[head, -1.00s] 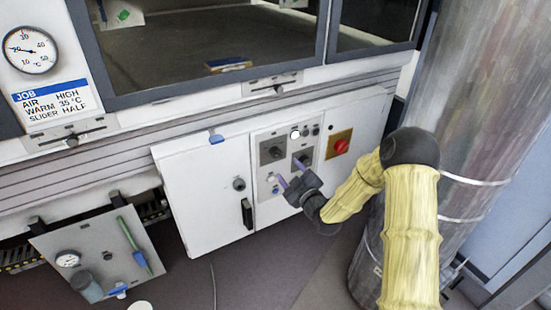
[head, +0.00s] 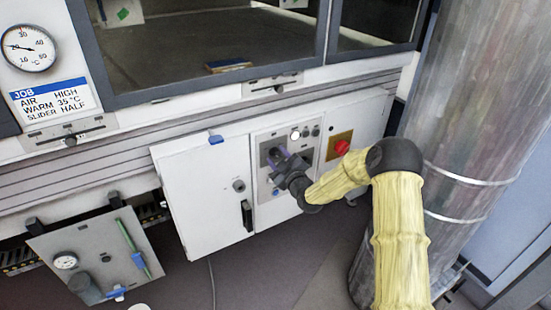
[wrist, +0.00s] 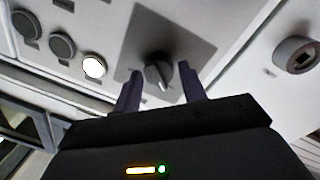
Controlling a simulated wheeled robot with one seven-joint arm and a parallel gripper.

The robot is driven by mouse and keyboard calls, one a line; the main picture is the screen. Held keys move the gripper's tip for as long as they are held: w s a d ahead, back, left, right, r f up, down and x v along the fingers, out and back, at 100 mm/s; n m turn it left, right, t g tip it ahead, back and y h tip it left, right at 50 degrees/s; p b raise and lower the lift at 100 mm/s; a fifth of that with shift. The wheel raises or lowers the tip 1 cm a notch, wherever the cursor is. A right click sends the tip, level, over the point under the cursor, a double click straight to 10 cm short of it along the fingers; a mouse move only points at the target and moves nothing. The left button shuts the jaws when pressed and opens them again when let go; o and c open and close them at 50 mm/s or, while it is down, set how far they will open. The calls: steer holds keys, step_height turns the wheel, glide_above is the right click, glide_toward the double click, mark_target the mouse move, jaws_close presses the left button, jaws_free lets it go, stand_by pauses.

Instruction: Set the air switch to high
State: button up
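A dark rotary knob (wrist: 158,72) with a pale pointer mark sits on a grey plate in the wrist view; it looks like the air switch, but no label is readable. My gripper (wrist: 161,84) is open, with one purple finger on each side of the knob. Gaps show between knob and fingers, and I cannot tell whether the fingertips reach around it. The job card (head: 52,101) reads air high.
A lit white button (wrist: 93,67) sits beside darker buttons. A red button on a yellow plate (head: 341,147) is right of the panel, near my arm. A round lock (wrist: 295,55) is on the adjoining door. A thick metal column (head: 465,150) stands at the right.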

steer(key=c, duration=0.6)
